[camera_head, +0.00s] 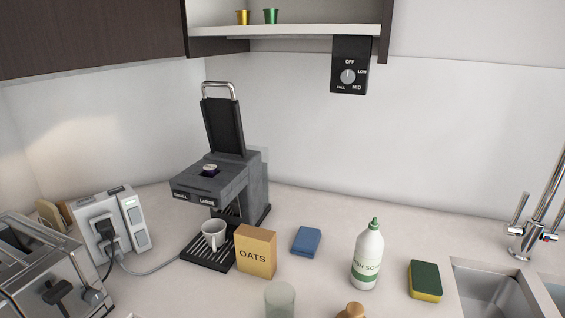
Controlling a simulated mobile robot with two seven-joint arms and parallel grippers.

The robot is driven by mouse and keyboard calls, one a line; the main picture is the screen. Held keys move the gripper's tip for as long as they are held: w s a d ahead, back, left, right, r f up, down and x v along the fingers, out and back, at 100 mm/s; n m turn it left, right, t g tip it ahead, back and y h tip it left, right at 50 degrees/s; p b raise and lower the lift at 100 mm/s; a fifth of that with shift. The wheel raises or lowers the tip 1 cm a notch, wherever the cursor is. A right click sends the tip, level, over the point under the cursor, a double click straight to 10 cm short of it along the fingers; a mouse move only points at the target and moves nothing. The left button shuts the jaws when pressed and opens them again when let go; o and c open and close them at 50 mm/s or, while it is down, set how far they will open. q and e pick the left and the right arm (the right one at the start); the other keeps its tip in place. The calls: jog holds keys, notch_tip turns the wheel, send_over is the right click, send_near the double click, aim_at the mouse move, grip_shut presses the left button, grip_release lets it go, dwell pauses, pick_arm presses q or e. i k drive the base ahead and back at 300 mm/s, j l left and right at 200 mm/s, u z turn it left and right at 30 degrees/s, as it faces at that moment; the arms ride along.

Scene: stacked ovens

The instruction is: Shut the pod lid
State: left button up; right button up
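The pod lid (223,126) of the dark grey coffee machine (255,190) stands raised, nearly upright, with its silver loop handle (218,90) at the top. A pod (210,168) with a light top sits in the opening on top of the machine's head. A white cup (213,234) stands on the drip tray (201,256) below. Neither of my grippers shows in the head view.
An oats box (255,252) stands right in front of the machine. A soap bottle (367,257), blue block (306,241) and sponge (425,280) are further right. A toaster (48,268) and plugged socket (113,226) are left. A shelf (290,32) hangs above.

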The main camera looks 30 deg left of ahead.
aim_at(221, 119)
jog(key=u, duration=1.25)
